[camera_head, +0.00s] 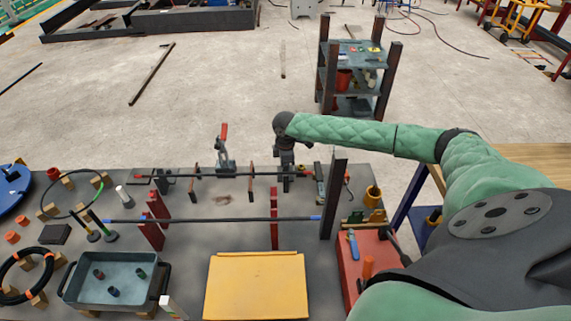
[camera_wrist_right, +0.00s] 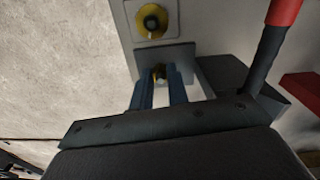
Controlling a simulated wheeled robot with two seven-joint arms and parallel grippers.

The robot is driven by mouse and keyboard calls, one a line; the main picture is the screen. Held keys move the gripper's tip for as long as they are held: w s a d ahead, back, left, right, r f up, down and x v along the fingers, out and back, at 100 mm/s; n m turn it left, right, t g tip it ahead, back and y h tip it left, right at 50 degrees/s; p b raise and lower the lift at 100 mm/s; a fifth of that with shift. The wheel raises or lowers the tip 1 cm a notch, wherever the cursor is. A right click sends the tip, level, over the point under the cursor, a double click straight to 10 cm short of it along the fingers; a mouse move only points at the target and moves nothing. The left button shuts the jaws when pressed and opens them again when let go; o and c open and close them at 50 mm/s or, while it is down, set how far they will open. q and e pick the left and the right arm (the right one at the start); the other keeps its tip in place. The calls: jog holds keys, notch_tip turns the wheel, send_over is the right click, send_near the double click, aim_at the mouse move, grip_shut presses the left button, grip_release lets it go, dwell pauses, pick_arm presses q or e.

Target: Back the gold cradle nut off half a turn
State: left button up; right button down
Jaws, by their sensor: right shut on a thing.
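My right arm reaches in from the right in the head view, and its gripper (camera_head: 286,172) points down at the far bar over the bench. The wrist hides the fingertips there. A larger gold ring with a dark centre (camera_wrist_right: 152,20) sits on a pale plate just beyond, apart from the fingers. My left gripper is not in view.
A dark lever with a red grip (camera_wrist_right: 286,12) stands close at the right in the wrist view. On the bench are a red-handled clamp (camera_head: 224,150), a near bar (camera_head: 215,219) on red uprights, a grey tray (camera_head: 82,291) and a yellow panel (camera_head: 256,288).

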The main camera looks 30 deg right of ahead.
jog(key=n, duration=0.3)
jog(key=shift+n+p, duration=0.3)
jog(key=shift+n, duration=0.1)
jog(key=n, duration=0.2)
jog(key=shift+n, duration=0.3)
jog(key=n, duration=0.4)
jog(key=shift+w+n, duration=0.1)
jog(key=shift+n, duration=0.2)
jog(key=n, duration=0.8)
jog(key=shift+b, duration=0.4)
jog(key=shift+n, duration=1)
jog(key=n, duration=0.2)
jog(key=shift+n+b, duration=0.3)
jog(key=shift+b, duration=0.05)
jog(key=shift+n, duration=0.5)
jog(key=n+b, duration=0.3)
jog(key=b, duration=0.1)
jog(key=shift+n, duration=0.3)
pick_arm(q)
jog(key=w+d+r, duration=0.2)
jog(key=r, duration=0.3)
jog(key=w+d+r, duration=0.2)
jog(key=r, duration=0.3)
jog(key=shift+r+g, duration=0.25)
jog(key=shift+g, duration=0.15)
pick_arm(e)
jog(key=shift+a, duration=0.1)
jog(key=c, duration=1.4)
grip_release()
